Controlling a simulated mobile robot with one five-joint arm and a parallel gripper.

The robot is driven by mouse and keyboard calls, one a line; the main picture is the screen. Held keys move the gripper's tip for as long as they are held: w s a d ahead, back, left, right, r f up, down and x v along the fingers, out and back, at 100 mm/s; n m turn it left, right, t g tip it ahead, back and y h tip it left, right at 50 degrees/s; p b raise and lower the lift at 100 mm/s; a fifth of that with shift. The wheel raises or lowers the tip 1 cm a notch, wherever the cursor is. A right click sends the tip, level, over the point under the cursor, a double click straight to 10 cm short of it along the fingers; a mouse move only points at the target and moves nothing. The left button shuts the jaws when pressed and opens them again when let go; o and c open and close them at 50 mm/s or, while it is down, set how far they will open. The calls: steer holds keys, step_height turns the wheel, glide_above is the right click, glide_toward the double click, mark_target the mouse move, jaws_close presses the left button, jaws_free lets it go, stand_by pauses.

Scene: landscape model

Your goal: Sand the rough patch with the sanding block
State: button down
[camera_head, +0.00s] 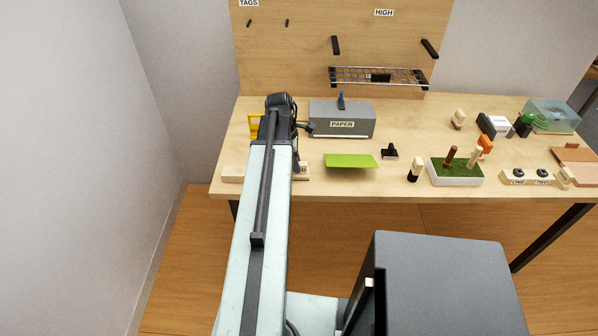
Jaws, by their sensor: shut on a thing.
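The end of my arm with my gripper (281,104) is over the left part of the table, left of the grey PAPER box. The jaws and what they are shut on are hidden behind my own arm. I cannot make out the rough patch or the sanding block.
The grey PAPER box (342,120) stands close right of my gripper, and a yellow thing (254,127) close left. A green sheet (351,161), a small black thing (390,151) and a planter (456,178) lie further right. A wire shelf (379,77) hangs on the back board.

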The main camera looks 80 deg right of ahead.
steer(key=shift+r+p, duration=2.9)
steer(key=shift+r, duration=0.1)
steer(key=shift+r, duration=0.25)
step_height(320, 180, up, 7)
steer(key=p, duration=0.7)
step_height(320, 180, down, 8)
steer(key=b, duration=0.7)
steer(key=shift+r, duration=0.2)
